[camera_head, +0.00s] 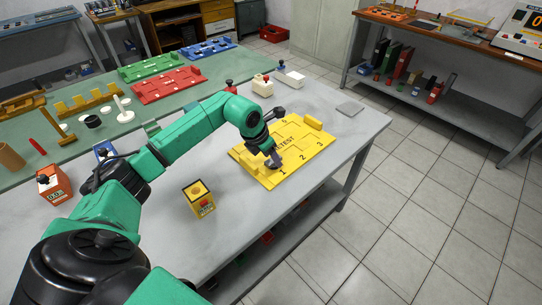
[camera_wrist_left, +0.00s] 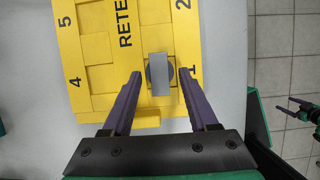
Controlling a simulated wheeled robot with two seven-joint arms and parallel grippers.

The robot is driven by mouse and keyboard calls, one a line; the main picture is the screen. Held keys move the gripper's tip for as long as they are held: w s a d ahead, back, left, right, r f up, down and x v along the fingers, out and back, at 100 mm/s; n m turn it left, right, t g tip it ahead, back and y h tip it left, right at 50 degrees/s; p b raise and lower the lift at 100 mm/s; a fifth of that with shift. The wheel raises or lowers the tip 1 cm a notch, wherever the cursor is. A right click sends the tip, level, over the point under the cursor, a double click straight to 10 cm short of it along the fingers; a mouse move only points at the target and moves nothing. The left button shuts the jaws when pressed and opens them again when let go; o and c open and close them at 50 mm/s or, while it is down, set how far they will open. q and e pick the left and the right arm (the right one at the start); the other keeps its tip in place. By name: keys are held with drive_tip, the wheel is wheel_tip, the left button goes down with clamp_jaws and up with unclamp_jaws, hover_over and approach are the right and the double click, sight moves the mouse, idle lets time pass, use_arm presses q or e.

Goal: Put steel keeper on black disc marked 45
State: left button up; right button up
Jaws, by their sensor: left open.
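A grey steel bar, which looks like the steel keeper (camera_wrist_left: 160,74), lies across a dark round disc (camera_wrist_left: 170,77) on the yellow numbered board, near the number 1. No marking on the disc can be read. My left gripper (camera_wrist_left: 159,76) is open, its two purple fingers on either side of the bar and disc, with gaps on both sides. In the head view my left gripper (camera_head: 273,160) is over the board's near part and hides the bar and disc. A green and black shape at the wrist view's right edge may be my right gripper (camera_wrist_left: 300,107); its state is unclear.
The yellow RETEST board (camera_head: 313,150) lies on the grey table (camera_head: 240,250). A yellow box (camera_head: 199,199) stands in front of it; an orange box (camera_head: 53,184) is at the left. A cream container (camera_head: 262,85) and a grey plate (camera_head: 350,109) lie beyond the board.

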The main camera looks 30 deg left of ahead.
use_arm(q)
drive_tip(key=v, duration=1.2)
drive_tip(key=shift+b, duration=0.4)
drive_tip(key=shift+w, duration=0.1)
